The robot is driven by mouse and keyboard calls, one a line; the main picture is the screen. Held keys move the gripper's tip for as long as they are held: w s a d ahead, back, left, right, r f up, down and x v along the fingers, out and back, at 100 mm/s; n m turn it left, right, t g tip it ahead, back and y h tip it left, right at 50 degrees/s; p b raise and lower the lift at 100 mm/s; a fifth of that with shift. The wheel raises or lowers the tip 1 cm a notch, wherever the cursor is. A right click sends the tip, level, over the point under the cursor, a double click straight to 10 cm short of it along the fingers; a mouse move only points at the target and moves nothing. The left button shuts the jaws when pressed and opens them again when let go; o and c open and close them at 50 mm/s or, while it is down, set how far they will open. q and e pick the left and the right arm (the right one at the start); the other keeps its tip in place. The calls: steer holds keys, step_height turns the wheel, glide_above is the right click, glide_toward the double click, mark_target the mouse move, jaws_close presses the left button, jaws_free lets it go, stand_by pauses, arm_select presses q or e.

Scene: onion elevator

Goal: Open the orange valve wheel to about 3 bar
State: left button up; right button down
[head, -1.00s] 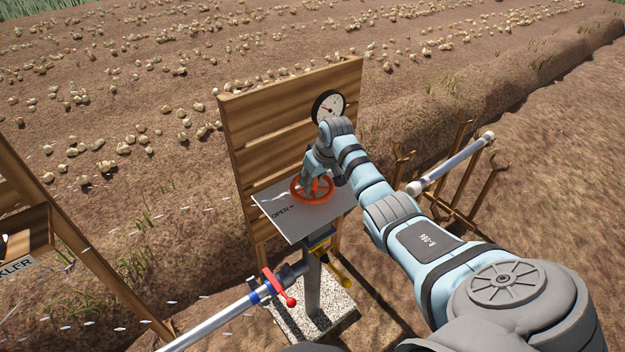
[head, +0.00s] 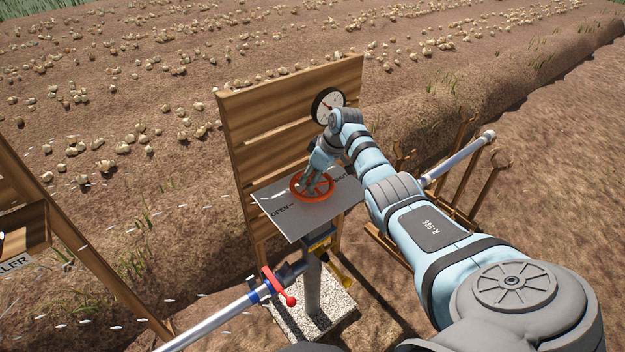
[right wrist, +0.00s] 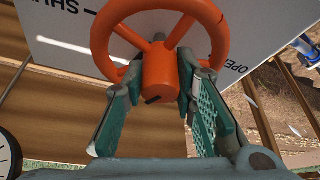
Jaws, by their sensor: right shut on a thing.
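The orange valve wheel (head: 326,194) lies over a grey metal plate (head: 298,222) marked OPEN and SHUT. It also shows in the right wrist view (right wrist: 222,38), with its hub between the fingers. My right gripper (head: 316,186) reaches down to the wheel from above. In the right wrist view my right gripper (right wrist: 160,85) is shut on the hub, one finger on each side. A round pressure gauge (head: 328,106) with a white face is on the wooden board above. Its numbers are too small to read. My left gripper is not in view.
The wooden board (head: 270,105) stands behind the plate. A pipe with a red lever (head: 283,291) runs below it. A rack with a metal tube (head: 455,162) stands to the right. A wooden frame (head: 95,270) is at left.

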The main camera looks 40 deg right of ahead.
steer(key=n+y+b, duration=0.1)
steer(key=n+b, duration=0.2)
steer(key=b, duration=0.2)
steer(key=shift+f, duration=0.2)
steer(key=shift+r+n+g+b, duration=0.2)
steer(key=shift+n+g+b, duration=0.1)
steer(key=shift+n+b, duration=0.4)
steer(key=c, duration=1.6)
jaws_free()
steer(key=v, duration=1.2)
steer(key=shift+w+d, duration=0.1)
steer(key=shift+d, duration=0.05)
